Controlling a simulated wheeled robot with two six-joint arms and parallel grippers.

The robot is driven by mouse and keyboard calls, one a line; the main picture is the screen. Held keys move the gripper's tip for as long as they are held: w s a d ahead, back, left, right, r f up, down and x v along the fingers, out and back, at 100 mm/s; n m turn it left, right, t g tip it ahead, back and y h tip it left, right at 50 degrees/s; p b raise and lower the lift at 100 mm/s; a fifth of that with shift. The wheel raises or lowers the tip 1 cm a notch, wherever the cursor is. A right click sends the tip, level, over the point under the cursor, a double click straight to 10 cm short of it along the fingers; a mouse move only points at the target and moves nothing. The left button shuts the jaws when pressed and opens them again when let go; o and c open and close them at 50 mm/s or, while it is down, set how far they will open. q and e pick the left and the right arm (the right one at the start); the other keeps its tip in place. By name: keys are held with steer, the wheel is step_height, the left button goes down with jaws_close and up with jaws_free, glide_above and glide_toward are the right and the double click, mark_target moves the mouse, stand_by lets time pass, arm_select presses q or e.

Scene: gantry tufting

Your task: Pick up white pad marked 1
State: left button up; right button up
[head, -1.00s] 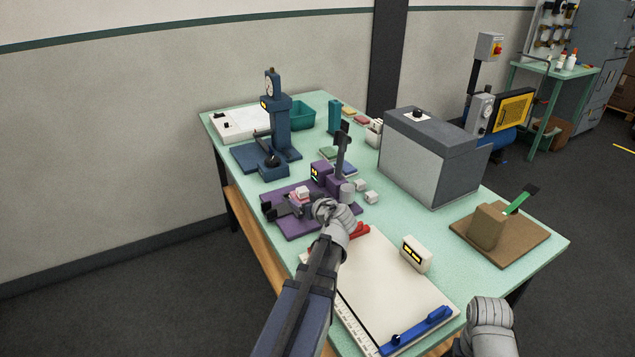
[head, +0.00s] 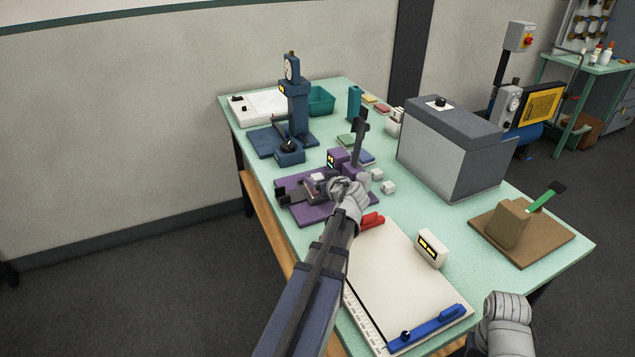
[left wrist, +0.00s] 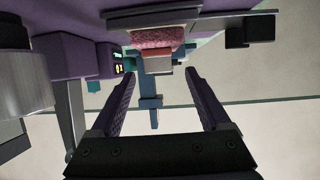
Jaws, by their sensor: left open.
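A small white block (head: 318,178) sits on the purple machine (head: 312,215) in the head view, close to my left gripper. In the left wrist view a pale block (left wrist: 158,57) shows against a pink tufted strip (left wrist: 157,37), just beyond the fingertips. Two more white blocks (head: 377,174) (head: 389,187) lie on the table right of the machine. I cannot read a 1 on any of them. My left gripper (left wrist: 160,80) is open, with nothing between its fingers. My right gripper is out of view; only part of that arm shows at lower right.
A white board (head: 400,275) with a blue-handled bar lies in front. A grey box (head: 455,155) and a brown block on a board (head: 520,230) stand right. A blue press (head: 297,115) stands behind. An upright dark lever (head: 360,135) rises by the machine.

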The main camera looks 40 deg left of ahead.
mark_target(317, 176)
arm_select(q)
steer(key=b+x, duration=0.1)
steer(key=x, duration=0.3)
steer(key=shift+w, duration=0.1)
steer(key=shift+d, duration=0.1)
steer(key=shift+c, duration=0.2)
jaws_close()
